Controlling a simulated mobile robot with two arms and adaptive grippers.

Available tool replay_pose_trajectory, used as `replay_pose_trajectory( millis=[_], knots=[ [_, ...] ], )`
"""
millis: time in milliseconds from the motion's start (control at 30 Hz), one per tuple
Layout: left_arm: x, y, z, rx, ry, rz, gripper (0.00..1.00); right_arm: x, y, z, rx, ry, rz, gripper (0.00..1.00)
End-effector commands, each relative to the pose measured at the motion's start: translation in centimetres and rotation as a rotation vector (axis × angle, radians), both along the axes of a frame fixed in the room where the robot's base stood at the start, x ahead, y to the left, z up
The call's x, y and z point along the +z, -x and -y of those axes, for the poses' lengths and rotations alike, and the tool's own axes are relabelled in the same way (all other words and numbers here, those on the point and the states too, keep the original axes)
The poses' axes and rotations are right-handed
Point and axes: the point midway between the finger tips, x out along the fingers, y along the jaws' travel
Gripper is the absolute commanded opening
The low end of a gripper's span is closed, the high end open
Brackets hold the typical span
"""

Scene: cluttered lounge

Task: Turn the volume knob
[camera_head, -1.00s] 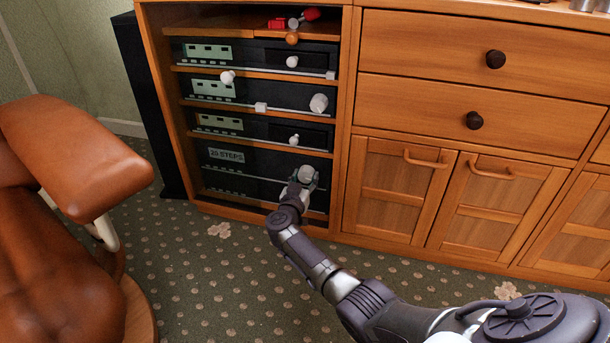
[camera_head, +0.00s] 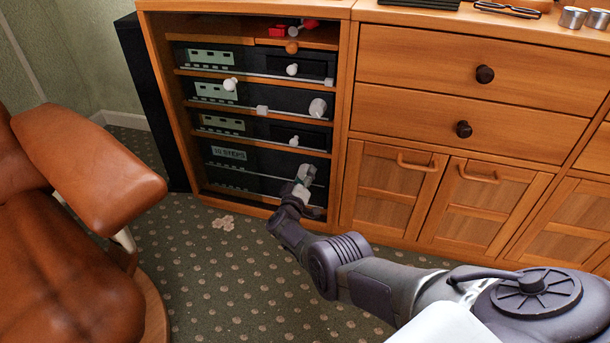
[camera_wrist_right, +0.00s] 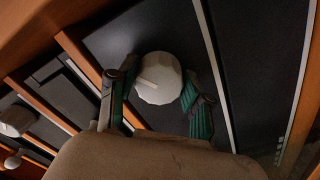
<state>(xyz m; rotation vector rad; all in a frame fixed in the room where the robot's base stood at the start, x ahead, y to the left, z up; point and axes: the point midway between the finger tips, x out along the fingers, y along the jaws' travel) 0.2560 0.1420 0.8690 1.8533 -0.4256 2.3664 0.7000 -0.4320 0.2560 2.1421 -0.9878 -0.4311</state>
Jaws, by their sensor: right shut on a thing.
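The volume knob (camera_head: 307,171) is a pale round knob on the lowest black unit (camera_head: 262,170) of the cabinet. In the right wrist view the faceted white knob (camera_wrist_right: 156,78) has a small raised mark on its face. My right gripper (camera_head: 304,181) is shut on this knob, with one green-padded finger on each side of it in the wrist view (camera_wrist_right: 158,100). The lit display (camera_head: 229,153) on the same unit reads a number, seemingly 10, and "STEPS". My left gripper is not in view.
Other black units with white knobs (camera_head: 317,107) sit on shelves above. Small red items (camera_head: 279,30) lie on the top shelf. A brown leather chair (camera_head: 90,160) stands at left, drawers and cupboards (camera_head: 450,110) at right. Patterned carpet (camera_head: 225,270) lies between.

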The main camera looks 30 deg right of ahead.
Motion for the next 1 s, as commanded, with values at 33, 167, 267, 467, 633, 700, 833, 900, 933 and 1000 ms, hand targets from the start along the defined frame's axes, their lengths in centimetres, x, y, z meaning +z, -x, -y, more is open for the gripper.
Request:
replay_pose_trajectory(
  millis=[33, 167, 267, 467, 633, 700, 833, 900, 933, 1000],
  knots=[
    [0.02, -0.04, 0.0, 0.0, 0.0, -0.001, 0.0, 0.02, -0.06, -0.1, 0.003, 0.014, -0.018, 0.15],
    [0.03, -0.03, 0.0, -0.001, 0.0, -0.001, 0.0, 0.02, -0.07, -0.08, 0.003, 0.046, -0.057, 0.15],
    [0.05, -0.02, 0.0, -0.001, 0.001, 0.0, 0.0, 0.05, -0.08, -0.07, 0.003, 0.061, -0.074, 0.15],
    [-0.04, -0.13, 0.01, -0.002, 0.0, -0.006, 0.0, 0.03, -0.07, -0.06, 0.003, 0.076, -0.091, 0.15],
    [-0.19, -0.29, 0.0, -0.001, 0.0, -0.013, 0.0, 0.05, -0.08, -0.05, 0.003, 0.077, -0.093, 0.15],
    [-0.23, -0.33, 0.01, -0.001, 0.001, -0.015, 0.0, 0.05, -0.08, -0.04, 0.003, 0.078, -0.091, 0.15],
    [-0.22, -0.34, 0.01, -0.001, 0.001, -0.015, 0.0, 0.07, -0.1, -0.04, 0.003, 0.078, -0.091, 0.53],
    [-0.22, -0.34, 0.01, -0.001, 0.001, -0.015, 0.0, 0.07, -0.09, -0.03, 0.003, 0.077, -0.091, 0.65],
    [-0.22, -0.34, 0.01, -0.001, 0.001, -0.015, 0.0, 0.07, -0.08, -0.02, 0.002, 0.077, -0.091, 0.7],
    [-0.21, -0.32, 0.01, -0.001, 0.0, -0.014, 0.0, 0.06, -0.05, -0.02, 0.001, 0.077, -0.091, 0.75]
  ],
)
